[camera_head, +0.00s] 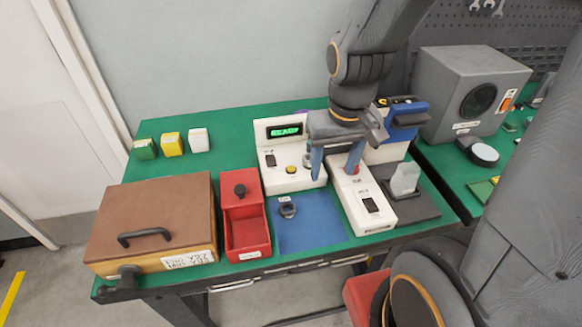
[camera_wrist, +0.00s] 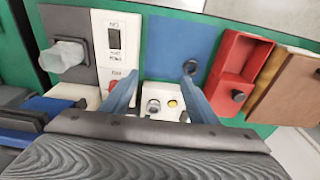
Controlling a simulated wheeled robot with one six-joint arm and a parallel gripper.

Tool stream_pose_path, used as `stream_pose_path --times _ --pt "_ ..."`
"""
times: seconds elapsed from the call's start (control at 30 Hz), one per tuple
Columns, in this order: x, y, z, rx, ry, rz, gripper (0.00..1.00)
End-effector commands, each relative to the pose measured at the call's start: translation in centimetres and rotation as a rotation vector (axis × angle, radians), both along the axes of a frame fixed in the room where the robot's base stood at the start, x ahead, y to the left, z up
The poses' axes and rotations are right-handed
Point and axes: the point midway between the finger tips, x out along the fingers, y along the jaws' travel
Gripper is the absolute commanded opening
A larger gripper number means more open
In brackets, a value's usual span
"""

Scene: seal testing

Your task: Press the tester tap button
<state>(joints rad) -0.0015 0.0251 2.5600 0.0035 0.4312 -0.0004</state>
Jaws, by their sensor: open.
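The white tester (camera_head: 269,182) stands near the middle of the green bench, its green display (camera_head: 285,130) lit with what looks like READY. In the wrist view the yellow button (camera_wrist: 172,103) and a round metal fitting (camera_wrist: 153,106) show between the fingers. I cannot tell from a readable label which control is the tap. My gripper (camera_head: 333,175) is open and empty, above the tester's right side, apart from the yellow button. Its blue fingers also show in the wrist view (camera_wrist: 159,76).
A white box (camera_head: 349,204) with a red button (camera_head: 355,170) and black switch stands right of the tester. A blue mat (camera_head: 315,229) with a dark ring (camera_head: 288,210), a red tray (camera_head: 245,234) and a brown case (camera_head: 150,205) lie in front and left.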

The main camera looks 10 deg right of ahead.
Motion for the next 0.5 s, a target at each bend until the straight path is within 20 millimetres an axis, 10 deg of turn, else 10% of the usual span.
stream_pose_path --times 0.37,0.5 --pt "0.00 0.00 0.00 0.000 0.000 0.000 0.00" --pt "0.00 0.00 0.00 0.000 0.000 0.000 0.00"
